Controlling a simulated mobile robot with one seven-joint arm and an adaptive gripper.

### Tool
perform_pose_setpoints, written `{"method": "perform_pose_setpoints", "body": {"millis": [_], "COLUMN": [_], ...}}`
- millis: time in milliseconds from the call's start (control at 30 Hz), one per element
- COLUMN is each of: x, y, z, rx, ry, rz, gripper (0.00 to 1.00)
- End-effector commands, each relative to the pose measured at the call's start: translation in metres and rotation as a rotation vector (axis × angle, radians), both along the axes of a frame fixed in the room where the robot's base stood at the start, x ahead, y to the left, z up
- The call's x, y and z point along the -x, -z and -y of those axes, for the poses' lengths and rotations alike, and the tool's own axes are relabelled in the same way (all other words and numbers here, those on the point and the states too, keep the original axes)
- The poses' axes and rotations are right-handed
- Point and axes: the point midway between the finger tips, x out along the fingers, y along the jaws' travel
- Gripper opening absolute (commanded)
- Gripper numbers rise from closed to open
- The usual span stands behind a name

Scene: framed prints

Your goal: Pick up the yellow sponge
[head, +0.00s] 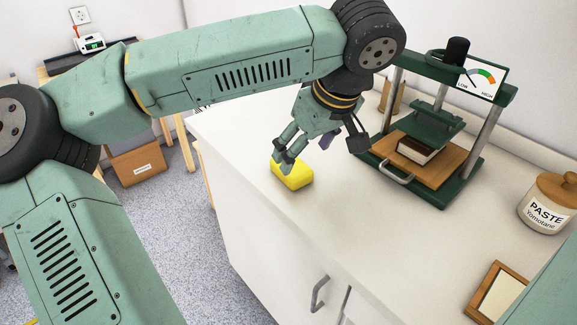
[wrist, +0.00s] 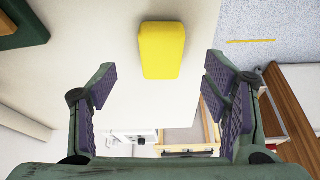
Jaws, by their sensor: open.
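The yellow sponge (head: 294,177) lies on the white counter (head: 262,148) near its left edge. It is a rounded block, and one finger of my gripper overlaps its upper part in the head view. My gripper (head: 322,145) is open and empty, tilted, just above and to the right of the sponge. In the wrist view the sponge (wrist: 162,50) shows whole, upper middle, beyond the fingertips and within the gap between the two spread fingers of my gripper (wrist: 158,88). I cannot tell whether any finger touches it.
A green press (head: 440,185) with a book (head: 416,150) on its wooden board stands right of my gripper. A paste jar (head: 547,205) and a wooden-framed piece (head: 497,292) are farther right. The counter in front of the sponge is clear; its edge is close on the left.

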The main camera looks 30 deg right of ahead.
Motion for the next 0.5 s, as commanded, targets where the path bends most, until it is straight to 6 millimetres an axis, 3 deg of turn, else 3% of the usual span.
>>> {"method": "perform_pose_setpoints", "body": {"millis": [233, 500], "x": [-0.008, -0.024], "y": [0.018, 0.053], "z": [-0.001, -0.004], "rx": [0.001, 0.001], "ry": [0.0, -0.001], "rz": [-0.004, -0.004], "gripper": [0.69, 0.69]}}
